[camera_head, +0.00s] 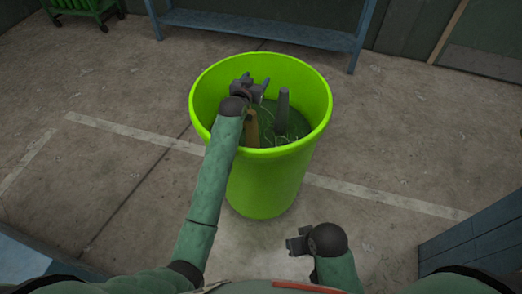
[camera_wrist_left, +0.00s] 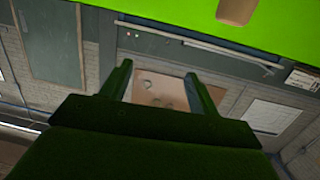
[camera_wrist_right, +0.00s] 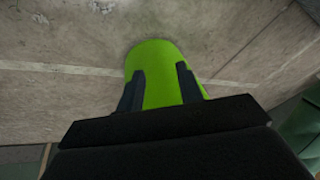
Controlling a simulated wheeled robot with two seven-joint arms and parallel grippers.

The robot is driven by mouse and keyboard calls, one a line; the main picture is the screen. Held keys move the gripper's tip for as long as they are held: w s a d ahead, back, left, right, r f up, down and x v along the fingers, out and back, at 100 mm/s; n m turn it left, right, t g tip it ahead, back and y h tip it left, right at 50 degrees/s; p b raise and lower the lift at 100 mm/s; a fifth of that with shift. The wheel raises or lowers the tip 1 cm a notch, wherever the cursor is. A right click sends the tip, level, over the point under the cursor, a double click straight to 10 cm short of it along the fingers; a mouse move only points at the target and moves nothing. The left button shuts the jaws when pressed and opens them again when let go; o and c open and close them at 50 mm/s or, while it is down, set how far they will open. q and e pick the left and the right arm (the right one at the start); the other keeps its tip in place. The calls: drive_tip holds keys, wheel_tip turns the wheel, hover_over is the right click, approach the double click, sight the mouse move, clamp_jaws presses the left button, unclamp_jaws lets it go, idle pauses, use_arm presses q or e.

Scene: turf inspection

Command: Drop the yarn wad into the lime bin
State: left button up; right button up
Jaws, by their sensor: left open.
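The lime bin (camera_head: 265,185) stands upright on the floor in front of me. My left gripper (camera_head: 254,86) is over the bin's mouth, near its far left inner wall, with its jaws apart and nothing between them. In the left wrist view its two fingers (camera_wrist_left: 161,84) are spread, and the bin's lime wall fills the top. Thin pale strands (camera_head: 291,137) lie inside the bin, low down; they look like yarn, but I cannot make out a whole wad. My right gripper (camera_head: 298,241) is open and empty, on the near side of the bin; its fingers also show apart (camera_wrist_right: 158,80).
A grey upright cylinder (camera_head: 283,110) and a tan piece (camera_head: 251,128) show inside the bin. A blue-grey bench (camera_head: 270,33) and a green cart (camera_head: 84,10) stand behind. A blue-grey box or cabinet (camera_head: 480,240) is at right. The floor around the bin is clear.

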use_arm(q)
drive_tip(key=shift+b+v, duration=0.6)
drive_tip(key=shift+v, duration=3.25)
use_arm(e)
drive_tip(key=shift+w+a+f, duration=0.2)
drive_tip(key=shift+a+f, duration=0.2)
drive_tip(key=shift+a, duration=0.1)
drive_tip(key=shift+w+a+f, duration=0.15)
drive_tip(key=shift+a+f, duration=0.25)
drive_tip(key=shift+a, duration=0.05)
drive_tip(key=shift+d, duration=0.2)
